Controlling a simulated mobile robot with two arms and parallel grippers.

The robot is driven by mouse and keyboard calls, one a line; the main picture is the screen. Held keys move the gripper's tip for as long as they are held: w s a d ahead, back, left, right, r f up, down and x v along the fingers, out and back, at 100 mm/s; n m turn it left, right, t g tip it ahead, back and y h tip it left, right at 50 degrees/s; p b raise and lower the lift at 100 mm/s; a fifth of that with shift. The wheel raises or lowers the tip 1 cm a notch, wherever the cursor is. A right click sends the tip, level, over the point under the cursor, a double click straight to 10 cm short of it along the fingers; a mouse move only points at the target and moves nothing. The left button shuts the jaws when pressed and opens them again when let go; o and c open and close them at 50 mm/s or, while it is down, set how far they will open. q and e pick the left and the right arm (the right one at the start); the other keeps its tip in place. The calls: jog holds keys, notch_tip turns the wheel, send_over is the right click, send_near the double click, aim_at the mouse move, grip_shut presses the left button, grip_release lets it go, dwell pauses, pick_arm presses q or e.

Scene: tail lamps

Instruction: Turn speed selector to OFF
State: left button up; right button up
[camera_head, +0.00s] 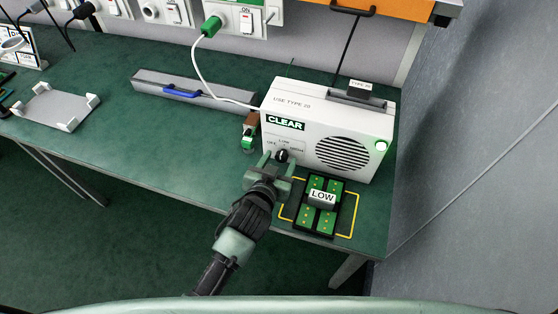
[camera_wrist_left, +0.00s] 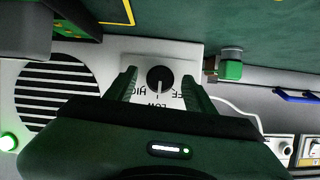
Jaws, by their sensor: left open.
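The speed selector (camera_head: 282,156) is a black round knob on the front of a white box (camera_head: 300,92). It also shows in the left wrist view (camera_wrist_left: 160,79), where the picture is upside down. OFF, LOW and HIGH are printed around it; its white mark appears to point to LOW. My left gripper (camera_head: 277,163) is open at the box front, its fingers on either side of the knob. In the left wrist view, gaps show between the knob and both fingers (camera_wrist_left: 160,88). My right gripper is not in view.
A green-tipped brown item (camera_head: 249,130) stands left of the box. A white cable runs to a green plug (camera_head: 211,26).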

pick_arm(q)
grip_shut()
